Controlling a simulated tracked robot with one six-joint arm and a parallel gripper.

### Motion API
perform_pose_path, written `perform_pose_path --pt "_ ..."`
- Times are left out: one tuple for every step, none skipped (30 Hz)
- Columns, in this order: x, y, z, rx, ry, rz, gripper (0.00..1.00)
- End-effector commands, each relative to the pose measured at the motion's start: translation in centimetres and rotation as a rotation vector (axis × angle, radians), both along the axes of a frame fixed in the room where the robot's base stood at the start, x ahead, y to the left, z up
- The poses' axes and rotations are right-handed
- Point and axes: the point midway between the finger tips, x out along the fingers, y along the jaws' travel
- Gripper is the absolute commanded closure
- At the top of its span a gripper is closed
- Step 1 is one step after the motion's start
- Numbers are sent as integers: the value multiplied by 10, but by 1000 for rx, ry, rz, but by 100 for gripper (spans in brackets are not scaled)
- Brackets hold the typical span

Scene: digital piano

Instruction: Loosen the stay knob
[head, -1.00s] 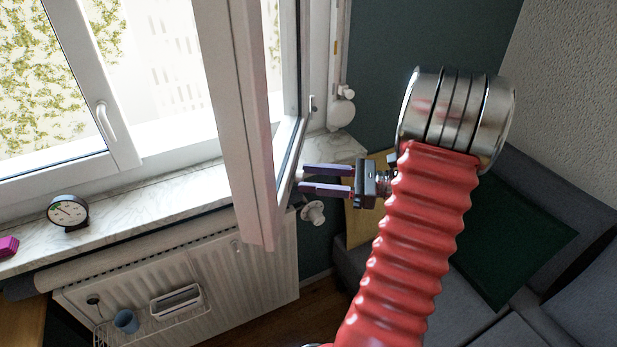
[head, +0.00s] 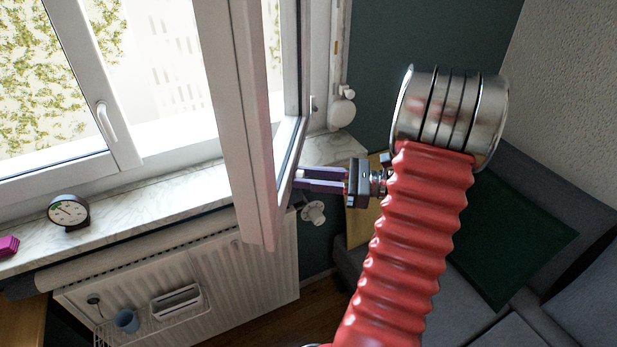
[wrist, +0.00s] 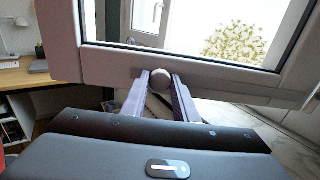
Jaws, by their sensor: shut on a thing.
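The stay knob (wrist: 160,75) is a small pale round knob at the lower edge of the open window sash (wrist: 205,87). In the wrist view it sits between the two fingertips of my gripper (wrist: 161,82), which is shut on it. In the head view my gripper (head: 300,178) reaches left to the sash's lower right edge, its fingers close together. The knob cannot be made out there.
The open sash (head: 240,150) stands out over the marble sill (head: 140,187) and the radiator (head: 220,270). A grey sofa with a green cushion (head: 515,240) is at right.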

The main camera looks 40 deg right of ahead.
Motion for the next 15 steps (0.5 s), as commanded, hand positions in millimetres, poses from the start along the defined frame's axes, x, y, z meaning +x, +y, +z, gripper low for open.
perform_pose_path --pt "0 0 0 0 0 -1 95" --pt "0 0 0 0 0 -1 96" --pt "0 0 0 0 0 -1 96" --pt "0 0 0 2 1 -1 96" --pt "0 0 0 4 3 -1 96" --pt "0 0 0 9 7 -1 96" --pt "0 0 0 16 13 -1 96" --pt "0 0 0 25 20 -1 96" --pt "0 0 0 38 30 -1 96" --pt "0 0 0 50 40 -1 96" --pt "0 -1 0 62 49 -1 96" --pt "0 -1 0 81 64 -1 96" --pt "0 -1 0 94 74 -1 96" --pt "0 -1 0 107 84 -1 96" --pt "0 -1 0 124 98 -1 96"
